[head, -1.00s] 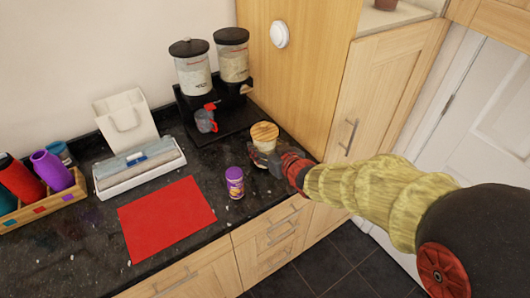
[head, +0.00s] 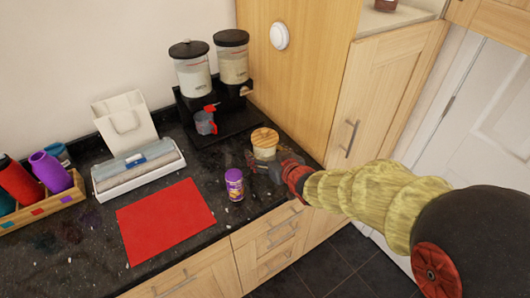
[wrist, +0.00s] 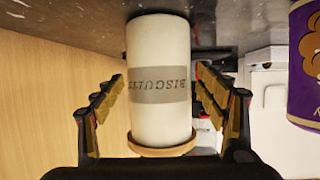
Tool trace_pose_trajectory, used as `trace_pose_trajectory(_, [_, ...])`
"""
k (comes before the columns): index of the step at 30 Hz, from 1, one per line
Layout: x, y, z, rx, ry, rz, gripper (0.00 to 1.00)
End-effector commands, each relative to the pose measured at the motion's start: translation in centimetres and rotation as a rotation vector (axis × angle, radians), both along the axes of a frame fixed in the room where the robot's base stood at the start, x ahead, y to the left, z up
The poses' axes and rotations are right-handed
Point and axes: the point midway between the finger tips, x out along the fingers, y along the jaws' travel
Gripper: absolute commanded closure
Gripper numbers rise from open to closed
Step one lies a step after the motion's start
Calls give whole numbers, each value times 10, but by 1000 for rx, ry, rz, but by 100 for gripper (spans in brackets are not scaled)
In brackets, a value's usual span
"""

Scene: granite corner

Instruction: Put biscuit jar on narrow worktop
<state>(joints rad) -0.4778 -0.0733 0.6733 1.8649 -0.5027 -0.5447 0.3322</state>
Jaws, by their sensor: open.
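The biscuit jar (head: 264,147) is cream with a wooden lid and stands on the dark granite worktop (head: 110,230) near the tall wooden cupboard. In the wrist view the jar (wrist: 158,75) appears upside down, with its "BISCUITS" label showing. My gripper (head: 262,167) is at the jar's front side. In the wrist view my gripper (wrist: 160,110) is open, one finger on each side of the jar, with gaps between the fingers and the jar. I cannot tell which surface is the narrow worktop.
A purple-labelled jar (head: 234,184) stands close to the left of my gripper. The tall cupboard (head: 300,80) rises behind the biscuit jar.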

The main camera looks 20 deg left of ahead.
Motion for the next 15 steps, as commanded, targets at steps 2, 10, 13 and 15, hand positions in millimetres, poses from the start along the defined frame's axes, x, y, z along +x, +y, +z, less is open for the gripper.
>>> trace_pose_trajectory(2, [0,0,0,0,0,0,27])
trace_pose_trajectory(10, [-10,-10,11,0,0,-2,27])
trace_pose_trajectory(13, [-23,-22,19,0,0,-2,27])
trace_pose_trajectory(15, [-33,-32,26,1,0,-1,27])
